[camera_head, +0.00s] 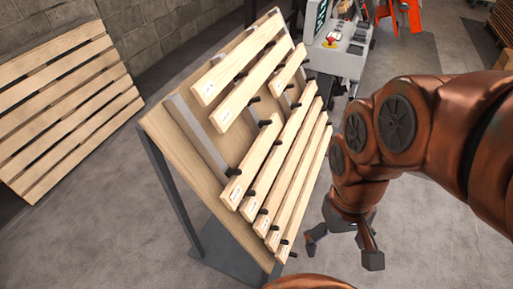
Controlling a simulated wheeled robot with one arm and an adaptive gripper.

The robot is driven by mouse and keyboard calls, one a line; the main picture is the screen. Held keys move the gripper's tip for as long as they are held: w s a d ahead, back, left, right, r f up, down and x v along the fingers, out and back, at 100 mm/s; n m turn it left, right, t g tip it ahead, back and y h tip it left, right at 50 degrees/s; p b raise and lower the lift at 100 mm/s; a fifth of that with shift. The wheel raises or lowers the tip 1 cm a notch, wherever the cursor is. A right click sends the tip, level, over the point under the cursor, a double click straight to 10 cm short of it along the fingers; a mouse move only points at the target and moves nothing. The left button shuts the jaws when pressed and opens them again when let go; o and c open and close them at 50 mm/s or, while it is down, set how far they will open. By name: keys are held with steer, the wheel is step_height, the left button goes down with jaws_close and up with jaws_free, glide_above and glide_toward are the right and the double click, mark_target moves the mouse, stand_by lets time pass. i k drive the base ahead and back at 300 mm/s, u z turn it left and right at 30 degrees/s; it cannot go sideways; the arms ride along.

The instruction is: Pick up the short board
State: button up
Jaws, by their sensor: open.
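The short board (288,70) is a pale wooden slat with a small label near its lower end. It rests on dark pegs at the upper right of the slanted rack (160,128), beside longer boards. It looks like the shortest board there. My gripper (343,250) hangs below my copper-coloured arm, to the right of the rack's lower end. Its fingers are spread apart with nothing between them. It is well below the short board in the picture and apart from it.
Several longer boards, such as one at the top (238,55) and one at the middle left (252,162), lie on pegs. A slatted pallet (65,105) leans at the wall. A control console (340,50) stands behind the rack. Grey floor (90,235) is clear at front left.

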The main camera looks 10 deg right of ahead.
mark_target(277, 84)
steer(key=k, duration=0.5)
steer(key=z, duration=1.35)
steer(key=i, duration=2)
steer(key=u, duration=3.35)
